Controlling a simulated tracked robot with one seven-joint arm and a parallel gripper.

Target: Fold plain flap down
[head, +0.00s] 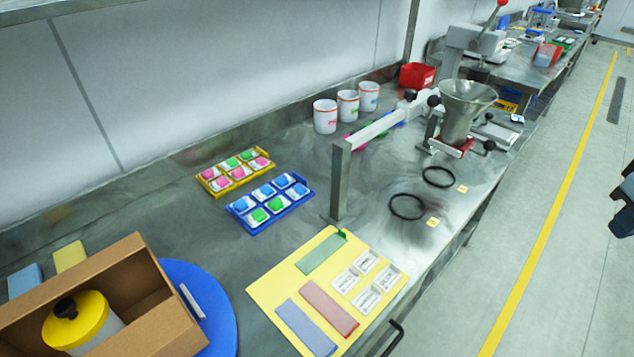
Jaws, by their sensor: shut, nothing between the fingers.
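An open brown cardboard box (155,335) is at the lower left, partly cut off by the picture's edge. A white jar with a yellow lid (88,312) and black knob stands inside it. The box's opening shows; I cannot tell which of its brown panels is the plain flap or how far any flap is folded. The box rests on or beside a round blue disc (222,325), which carries a white strip (192,301). My gripper is not in view.
A yellow mat (265,290) with coloured strips and white cards lies right of the disc. Blue (285,222) and yellow (217,186) trays of coloured pieces sit behind. A grey post (340,180) carries a white beam near a metal hopper (465,110). White cups (325,117) stand at the back.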

